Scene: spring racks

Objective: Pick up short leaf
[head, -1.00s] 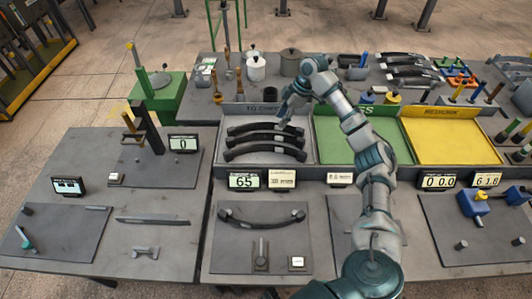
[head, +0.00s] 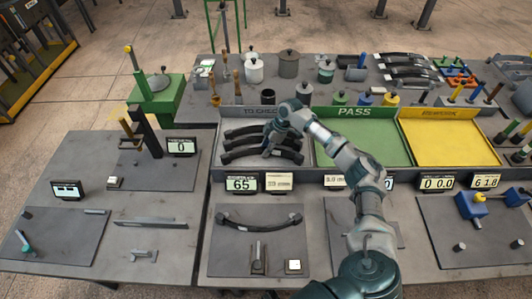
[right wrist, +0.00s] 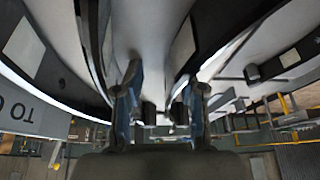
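Several dark curved leaf springs (head: 238,142) lie in the grey TO CHECK tray (head: 222,163), one behind another. I cannot tell which of them is the short leaf. My right gripper (head: 267,150) is down over the middle of these leaves, and the hand hides parts of them. In the right wrist view, the two fingers of the right gripper (right wrist: 160,105) stand apart, with dark curved leaf edges (right wrist: 90,45) close on both sides. I see no leaf clearly clamped between them. Another curved leaf (head: 255,220) lies on the front mat. My left gripper is not in view.
The green PASS tray (head: 350,140) and the yellow tray (head: 450,140) are empty beside the TO CHECK tray. A small display reading 65 (head: 241,184) stands in front. Jars (head: 289,64) and tools crowd the back table.

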